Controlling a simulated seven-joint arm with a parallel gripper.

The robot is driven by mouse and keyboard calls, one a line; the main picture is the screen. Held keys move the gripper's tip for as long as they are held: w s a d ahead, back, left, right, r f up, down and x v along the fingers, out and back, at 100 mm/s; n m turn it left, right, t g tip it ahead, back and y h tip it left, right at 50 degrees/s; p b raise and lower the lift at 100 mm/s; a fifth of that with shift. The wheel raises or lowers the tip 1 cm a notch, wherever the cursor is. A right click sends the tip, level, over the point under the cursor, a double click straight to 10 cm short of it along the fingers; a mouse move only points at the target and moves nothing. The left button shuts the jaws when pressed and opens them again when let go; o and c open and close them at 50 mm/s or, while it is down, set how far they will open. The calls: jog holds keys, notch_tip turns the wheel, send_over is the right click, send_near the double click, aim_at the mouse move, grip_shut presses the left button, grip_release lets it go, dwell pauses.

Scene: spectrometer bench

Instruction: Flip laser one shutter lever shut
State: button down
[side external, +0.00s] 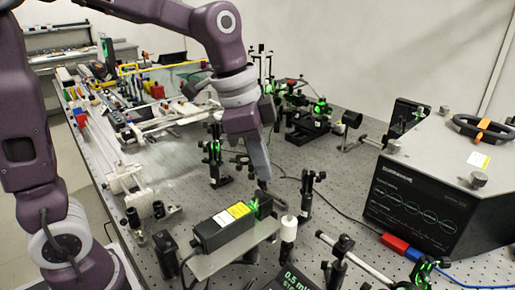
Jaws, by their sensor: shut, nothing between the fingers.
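A black laser box (222,226) with a yellow and white label lies on a raised grey plate (207,264) at the lower middle. Green shows at its right end (260,206), nearest my gripper. My gripper (264,186) points down just above that end, with its fingers shut and empty. The shutter lever is too small to make out, and I cannot tell its position or whether my fingertips touch it. Which laser is number one is not readable.
A white-topped post (288,228) and a black post mount (308,190) stand close to the right of my gripper. Another post mount (215,160) stands behind left. A large black instrument box (440,185) fills the right. Bare breadboard shows between them.

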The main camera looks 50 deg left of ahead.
jog(key=v, duration=0.7)
jog(key=shift+a+r, duration=0.2)
jog(key=shift+r, duration=0.05)
jog(key=shift+s, duration=0.15)
